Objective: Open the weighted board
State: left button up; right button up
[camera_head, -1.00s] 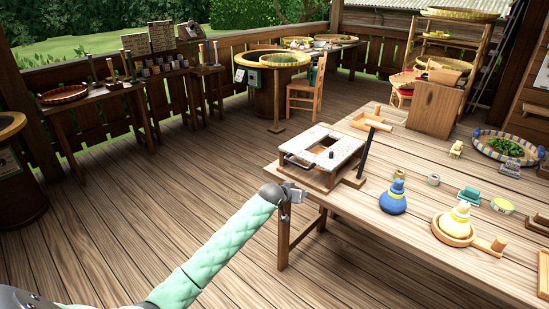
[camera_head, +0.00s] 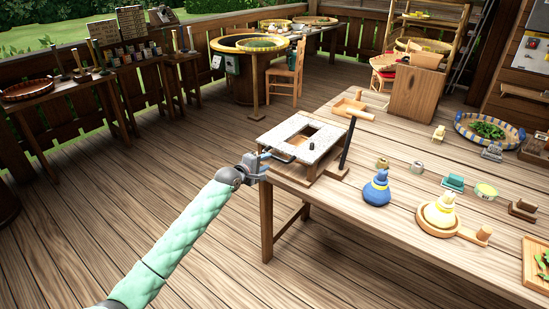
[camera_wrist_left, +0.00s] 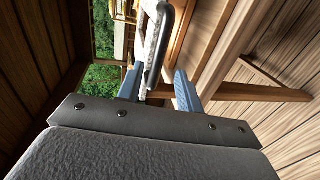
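The weighted board (camera_head: 320,134) is a pale speckled slab with a rectangular opening and a dark knob. It lies flat on a low wooden frame (camera_head: 318,172) at the table's near left corner. A dark looped handle (camera_head: 277,157) sticks out from its left side. My left gripper (camera_head: 262,164) is at this handle. In the left wrist view, the blue fingers (camera_wrist_left: 158,88) are apart, with the handle (camera_wrist_left: 166,45) reaching between them; I cannot tell whether they touch it. My right gripper is in neither view.
A dark upright post (camera_head: 347,145) stands at the frame's right. The floor left of the table is clear.

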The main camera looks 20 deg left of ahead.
aim_at(274, 158)
pick_arm(q)
jog(key=p+x, duration=0.1)
jog(key=x, duration=0.4)
jog(key=shift+w+d+r, duration=0.15)
jog(key=shift+w, duration=0.05)
jog(key=shift+w+d+p, duration=0.2)
jog(key=shift+w+p, duration=0.15)
jog(key=shift+w, duration=0.2)
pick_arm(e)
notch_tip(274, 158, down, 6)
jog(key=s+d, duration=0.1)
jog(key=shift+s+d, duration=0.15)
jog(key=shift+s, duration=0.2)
pick_arm(q)
jog(key=shift+f, duration=0.2)
jog(key=shift+c, duration=0.3)
grip_shut()
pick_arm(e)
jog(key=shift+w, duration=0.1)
